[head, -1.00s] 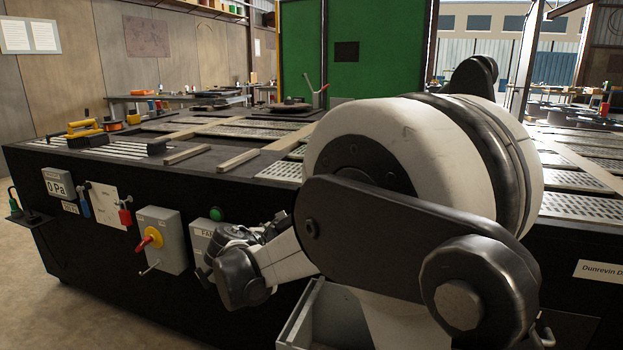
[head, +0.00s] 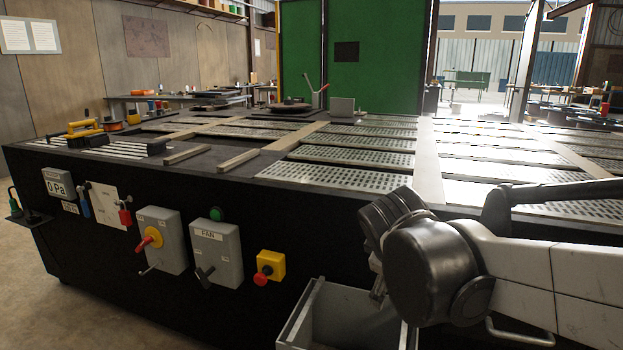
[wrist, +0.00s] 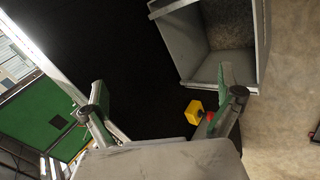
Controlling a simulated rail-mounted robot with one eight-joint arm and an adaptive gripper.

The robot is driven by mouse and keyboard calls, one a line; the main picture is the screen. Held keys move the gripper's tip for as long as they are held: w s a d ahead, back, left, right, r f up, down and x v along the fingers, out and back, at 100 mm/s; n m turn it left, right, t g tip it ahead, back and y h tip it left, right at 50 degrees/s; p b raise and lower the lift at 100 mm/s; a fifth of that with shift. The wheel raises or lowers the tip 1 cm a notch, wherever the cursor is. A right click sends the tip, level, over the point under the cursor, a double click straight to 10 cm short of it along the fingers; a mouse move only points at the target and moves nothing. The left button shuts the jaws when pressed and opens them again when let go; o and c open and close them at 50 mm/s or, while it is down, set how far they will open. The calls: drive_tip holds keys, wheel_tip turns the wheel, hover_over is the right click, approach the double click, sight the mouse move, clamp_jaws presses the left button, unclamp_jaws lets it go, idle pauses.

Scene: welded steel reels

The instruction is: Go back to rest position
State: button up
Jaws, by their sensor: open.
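My gripper (head: 377,285) is at the lower right of the head view, in front of the black table's side and by the grey bin. My dark wrist housing hides most of it there. In the wrist view, the two fingers of my gripper (wrist: 165,98) are spread wide apart, with nothing between them. My arm stretches away to the right edge of the head view.
The open grey bin (head: 300,318) is close below my gripper and shows at the top right of the wrist view (wrist: 185,50). A yellow box with a red button (head: 270,265) and the fan switch box (head: 217,250) are on the black table (head: 120,225). Perforated plates (head: 345,176) lie on top.

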drive_tip(key=s+d+f+m+y, duration=0.1)
drive_tip(key=s+d+f+m, duration=0.1)
drive_tip(key=s+m, duration=0.5)
drive_tip(key=s+d+f+m+y, duration=0.2)
drive_tip(key=s+m, duration=0.2)
drive_tip(key=s, duration=0.7)
wheel_tip(320, 180, up, 18)
drive_tip(key=p, duration=1.8)
drive_tip(key=shift+w, duration=0.25)
